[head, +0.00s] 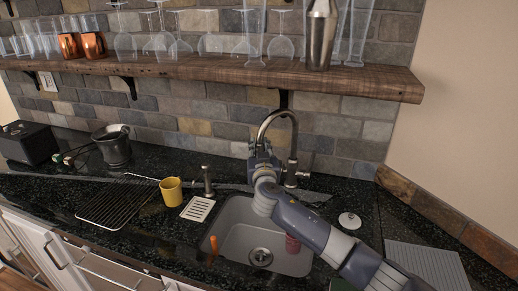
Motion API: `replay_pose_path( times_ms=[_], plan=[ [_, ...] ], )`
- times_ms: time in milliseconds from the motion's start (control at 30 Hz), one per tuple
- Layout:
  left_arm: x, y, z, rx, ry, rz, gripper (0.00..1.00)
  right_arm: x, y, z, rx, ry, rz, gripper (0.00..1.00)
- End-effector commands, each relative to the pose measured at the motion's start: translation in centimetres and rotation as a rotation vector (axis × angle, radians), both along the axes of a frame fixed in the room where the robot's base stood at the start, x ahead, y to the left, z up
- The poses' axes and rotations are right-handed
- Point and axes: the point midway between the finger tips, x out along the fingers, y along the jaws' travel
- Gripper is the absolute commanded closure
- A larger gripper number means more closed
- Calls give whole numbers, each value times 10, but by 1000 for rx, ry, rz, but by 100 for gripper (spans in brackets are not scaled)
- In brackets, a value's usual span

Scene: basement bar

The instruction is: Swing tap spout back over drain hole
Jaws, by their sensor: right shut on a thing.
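The metal tap (294,140) stands behind the sink, its gooseneck spout arching up and to the left. My right gripper (262,150) is shut on the spout near its downturned end, which it partly hides. The dark grey sink (233,226) is set in the black counter. Its round drain hole (260,257) shows in the basin floor, in front of and below the gripper. From this angle I cannot tell exactly what the spout's outlet points at. My right arm comes in from the lower right and covers part of the basin. My left gripper is not in view.
A yellow cup (171,191), a soap dispenser (207,182) and a white slotted dish (198,209) stand left of the sink. A red object (292,243) is in the basin. A wooden shelf (210,69) with glasses hangs above the tap. A ribbed mat (427,264) lies right.

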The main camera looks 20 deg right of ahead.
Motion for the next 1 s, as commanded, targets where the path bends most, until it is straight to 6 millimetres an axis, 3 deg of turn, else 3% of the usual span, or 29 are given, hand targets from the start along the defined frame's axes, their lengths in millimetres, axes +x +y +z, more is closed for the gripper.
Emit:
replay_pose_path(
  times_ms=[600, 1000],
  plan=[
    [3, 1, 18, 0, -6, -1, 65, -51, -31, 0, 1, 4, 363, 100],
    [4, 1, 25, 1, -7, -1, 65, -70, -51, -3, 4, 4, 360, 100]
  ],
)
